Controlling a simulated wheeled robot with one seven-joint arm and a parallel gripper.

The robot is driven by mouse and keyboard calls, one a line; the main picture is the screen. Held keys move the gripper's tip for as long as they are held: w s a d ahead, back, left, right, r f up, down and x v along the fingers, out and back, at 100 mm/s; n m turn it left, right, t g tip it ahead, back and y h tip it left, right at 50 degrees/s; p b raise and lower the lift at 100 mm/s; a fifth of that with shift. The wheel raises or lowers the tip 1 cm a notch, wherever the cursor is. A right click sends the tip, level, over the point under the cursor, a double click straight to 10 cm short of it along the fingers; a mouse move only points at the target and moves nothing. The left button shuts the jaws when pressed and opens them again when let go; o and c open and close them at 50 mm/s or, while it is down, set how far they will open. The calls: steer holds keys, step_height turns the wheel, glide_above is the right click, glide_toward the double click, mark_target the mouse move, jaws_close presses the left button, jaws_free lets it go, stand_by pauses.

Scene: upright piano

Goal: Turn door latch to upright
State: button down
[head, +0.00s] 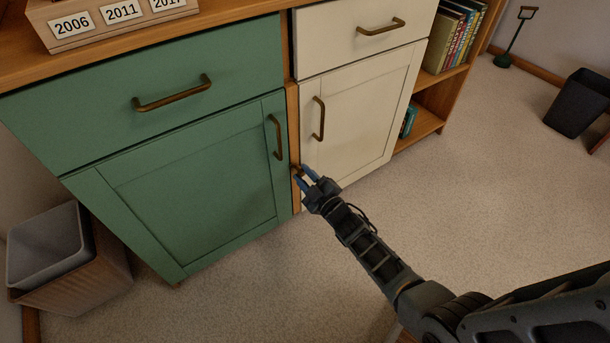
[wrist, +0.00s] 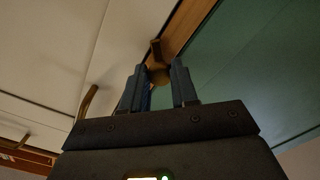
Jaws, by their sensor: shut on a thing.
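The door latch (wrist: 156,50) is a small brown-brass piece on the wooden strip between the green door (head: 185,185) and the cream door (head: 365,115). In the wrist view part of it sticks out beyond the fingertips, with a rounded part between them. In the head view the latch (head: 296,171) is tiny and partly covered by my gripper. My gripper (head: 304,174) has blue fingers and is shut on the latch; the fingers stand on either side of it in the wrist view (wrist: 158,82). The latch's exact angle cannot be told.
Both doors look closed, with brass handles on the green door (head: 275,137) and the cream door (head: 319,118) near my gripper. A bin (head: 45,245) stands at the left. Carpet (head: 470,190) is open on the right. A dark bin (head: 578,103) stands farther off.

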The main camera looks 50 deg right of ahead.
steer(key=m, duration=0.4)
steer(key=shift+m+p, duration=0.3)
steer(key=shift+m, duration=1.8)
steer(key=c, duration=0.9)
jaws_free()
steer(key=p+v, duration=0.2)
steer(key=v, duration=0.5)
steer(key=shift+s+a, duration=0.15)
steer(key=shift+s, duration=0.25)
